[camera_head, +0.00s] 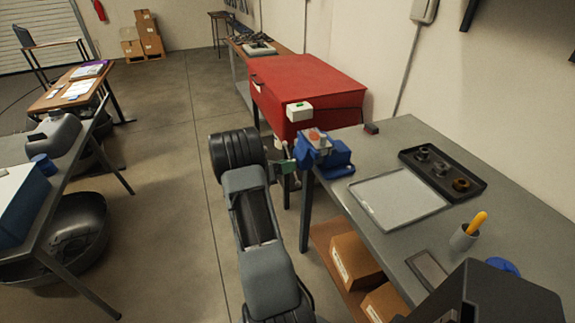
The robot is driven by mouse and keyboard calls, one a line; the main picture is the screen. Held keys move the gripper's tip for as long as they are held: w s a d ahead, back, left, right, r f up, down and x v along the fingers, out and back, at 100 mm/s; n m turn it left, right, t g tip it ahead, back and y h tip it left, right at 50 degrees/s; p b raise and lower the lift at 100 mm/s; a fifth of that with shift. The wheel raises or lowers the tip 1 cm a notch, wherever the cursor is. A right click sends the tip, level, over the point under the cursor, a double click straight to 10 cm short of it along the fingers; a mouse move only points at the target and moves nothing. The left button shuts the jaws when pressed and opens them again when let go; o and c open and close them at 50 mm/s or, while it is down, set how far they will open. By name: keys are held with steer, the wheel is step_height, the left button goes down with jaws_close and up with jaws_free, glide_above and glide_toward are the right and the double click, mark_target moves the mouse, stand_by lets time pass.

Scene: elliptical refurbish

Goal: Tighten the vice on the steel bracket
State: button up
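A small grey and orange piece (314,136) sits at the top of the vice. I cannot tell whether it is the steel bracket or whether the jaws press on it. My arm reaches up from the bottom of the view, and my gripper (287,167) is at the left side of the vice, close to it or touching it. The gripper is small and partly hidden by the arm, so its fingers and the vice handle cannot be made out.
A red chest (305,85) with a white box (299,111) on it stands behind the vice. A light tray (398,197), a black tray (462,186) with several round parts, and a cup (463,238) with a yellow-handled tool are on the bench.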

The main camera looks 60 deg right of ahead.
steer(key=shift+o, duration=1.2)
steer(key=shift+r, duration=0.1)
steer(key=shift+w+a, duration=0.1)
steer(key=shift+w, duration=0.05)
steer(key=b+v, duration=0.1)
steer(key=v, duration=1.2)
steer(key=shift+a, duration=0.25)
steer(key=shift+w, duration=0.1)
